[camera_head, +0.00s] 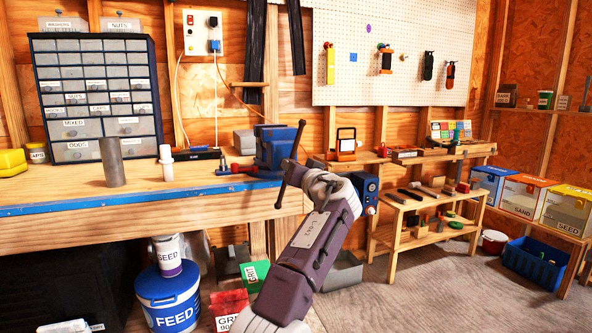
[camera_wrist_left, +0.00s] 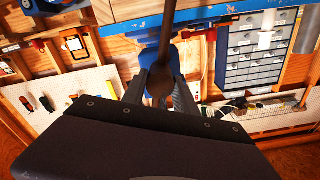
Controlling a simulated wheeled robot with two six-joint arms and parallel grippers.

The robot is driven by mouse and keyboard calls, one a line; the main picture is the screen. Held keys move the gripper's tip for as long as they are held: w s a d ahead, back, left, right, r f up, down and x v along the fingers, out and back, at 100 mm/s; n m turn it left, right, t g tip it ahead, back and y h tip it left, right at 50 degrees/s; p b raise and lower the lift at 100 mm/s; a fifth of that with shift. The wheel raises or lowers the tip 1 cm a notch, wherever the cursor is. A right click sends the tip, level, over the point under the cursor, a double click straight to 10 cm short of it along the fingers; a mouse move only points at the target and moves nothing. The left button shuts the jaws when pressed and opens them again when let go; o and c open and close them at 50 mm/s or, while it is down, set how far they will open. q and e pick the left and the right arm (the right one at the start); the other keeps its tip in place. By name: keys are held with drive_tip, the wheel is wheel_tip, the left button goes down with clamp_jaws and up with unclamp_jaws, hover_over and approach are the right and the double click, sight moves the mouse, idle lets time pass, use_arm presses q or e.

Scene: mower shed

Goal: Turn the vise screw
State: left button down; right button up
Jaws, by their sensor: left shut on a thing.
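The blue vise (camera_head: 272,146) is mounted at the right end of the workbench. Its dark handle bar (camera_head: 281,198) runs on a slant, with the upper end tipped to the right, and shows in front of the vise. My left gripper (camera_head: 291,173) is shut on the bar near its middle, and my arm hides part of the fingers. The vise screw itself is mostly hidden. My right gripper is not in view.
The workbench (camera_head: 150,196) carries a drawer cabinet (camera_head: 97,92), a grey cylinder (camera_head: 111,163) and a white bottle (camera_head: 166,162). A blue feed bucket (camera_head: 168,296) stands below. A low shelf (camera_head: 412,236) with tools is right of my arm. The floor at the right front is mostly clear.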

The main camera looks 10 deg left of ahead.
use_arm(q)
drive_tip(key=shift+r, duration=0.4)
drive_tip(key=c, duration=1)
unclamp_jaws()
drive_tip(key=shift+o, duration=0.2)
drive_tip(key=shift+w+a+f, duration=0.3)
drive_tip(key=shift+w, duration=0.15)
drive_tip(key=shift+s+d+f+b, duration=0.15)
drive_tip(key=shift+b, duration=0.3)
drive_tip(key=b+v, duration=0.4)
drive_tip(key=v, duration=0.5)
drive_tip(key=shift+r, duration=0.25)
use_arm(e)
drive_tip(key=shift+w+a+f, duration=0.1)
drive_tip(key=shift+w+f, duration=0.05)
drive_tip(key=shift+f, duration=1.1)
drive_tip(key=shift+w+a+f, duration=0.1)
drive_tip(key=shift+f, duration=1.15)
